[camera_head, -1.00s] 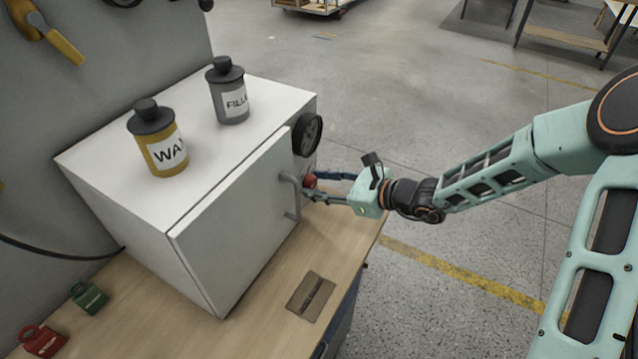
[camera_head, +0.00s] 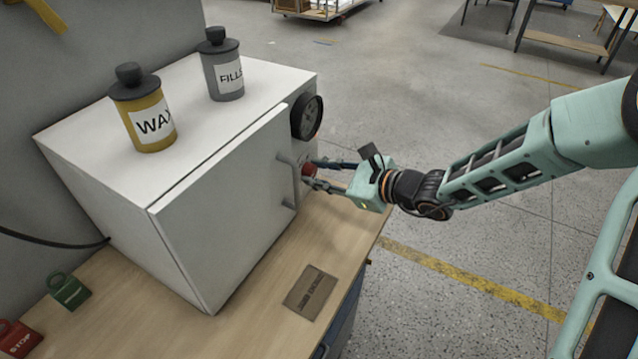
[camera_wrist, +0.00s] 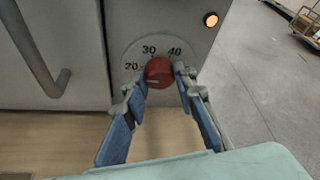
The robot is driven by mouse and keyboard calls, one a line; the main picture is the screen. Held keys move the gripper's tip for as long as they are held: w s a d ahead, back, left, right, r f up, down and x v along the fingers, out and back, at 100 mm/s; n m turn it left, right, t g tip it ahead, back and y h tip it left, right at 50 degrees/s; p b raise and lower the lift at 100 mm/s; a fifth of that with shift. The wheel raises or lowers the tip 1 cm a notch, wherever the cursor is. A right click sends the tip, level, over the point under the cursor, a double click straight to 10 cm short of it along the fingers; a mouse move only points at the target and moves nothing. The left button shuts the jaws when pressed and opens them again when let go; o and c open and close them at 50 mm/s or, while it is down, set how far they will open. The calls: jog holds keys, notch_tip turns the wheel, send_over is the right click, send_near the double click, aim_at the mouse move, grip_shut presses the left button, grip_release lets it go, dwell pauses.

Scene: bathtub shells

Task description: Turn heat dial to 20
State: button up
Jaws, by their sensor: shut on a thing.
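The heat dial is a red round knob (camera_wrist: 159,72) on the cabinet's grey front panel. A pale scale behind it reads 20 at left, 30 at top and 40 at right. I cannot make out a pointer on the knob. My gripper (camera_wrist: 160,78) has one finger on each side of the knob and is shut on it in the wrist view. In the head view, the knob (camera_head: 308,170) is partly hidden by my gripper (camera_head: 315,174), which reaches in from the right.
The cabinet door (camera_head: 225,215) is closed, with its handle (camera_wrist: 48,75) left of the dial. An orange lamp (camera_wrist: 211,20) glows at upper right. A dark wheel (camera_head: 307,117) sits above the dial. Wax (camera_head: 144,110) and filler (camera_head: 222,66) cans stand on top.

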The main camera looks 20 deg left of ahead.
jog(key=shift+b, duration=0.6)
jog(key=o, duration=1.2)
jog(key=shift+c, duration=0.2)
jog(key=shift+d, duration=0.1)
jog(key=v, duration=1.2)
jog(key=shift+s, duration=0.15)
jog(key=shift+f, duration=0.1)
